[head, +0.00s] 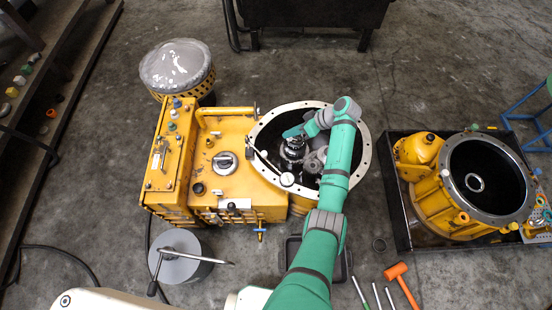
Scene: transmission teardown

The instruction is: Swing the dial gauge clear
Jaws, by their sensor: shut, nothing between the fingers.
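The dial gauge (287,179) shows as a small round white face at the front left of the open round yellow housing (362,150). A thin dark arm runs from it up and left to the housing's rim. My gripper (288,134) is shut and empty above the housing's opening, over the dark shaft parts (293,150) at its middle. It is up and a little right of the gauge face, apart from it as far as this view shows. The fingertips are small here, and my arm covers part of the housing's right side.
The yellow gearbox body (237,180) joins the housing on the left. A dark tray (402,222) with another yellow housing lies at right. An orange hammer (397,272) and several rods lie on the floor in front. A grey cylinder (180,256) stands at front left.

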